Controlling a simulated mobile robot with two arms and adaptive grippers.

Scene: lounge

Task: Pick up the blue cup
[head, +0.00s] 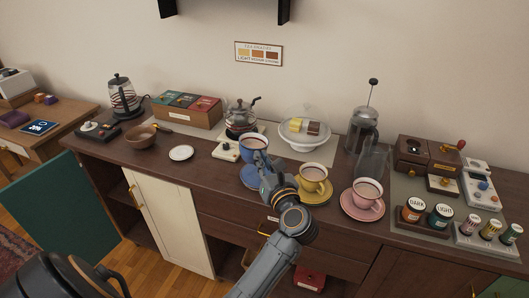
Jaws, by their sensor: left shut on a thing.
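The blue cup (253,143) holds a brown drink and is upright near the middle of the head view. My left gripper (263,162) is shut on it from the front, and its fingers hide part of the cup. The cup appears raised above its blue saucer (246,177), which sits on the counter partly hidden behind my gripper. My right gripper is not in view.
A yellow cup (313,176) and a pink cup (366,192) stand on saucers close to the right on the dark counter (222,190). Behind are a glass teapot (239,117) and a domed cake stand (303,143). A small white plate (181,153) lies left.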

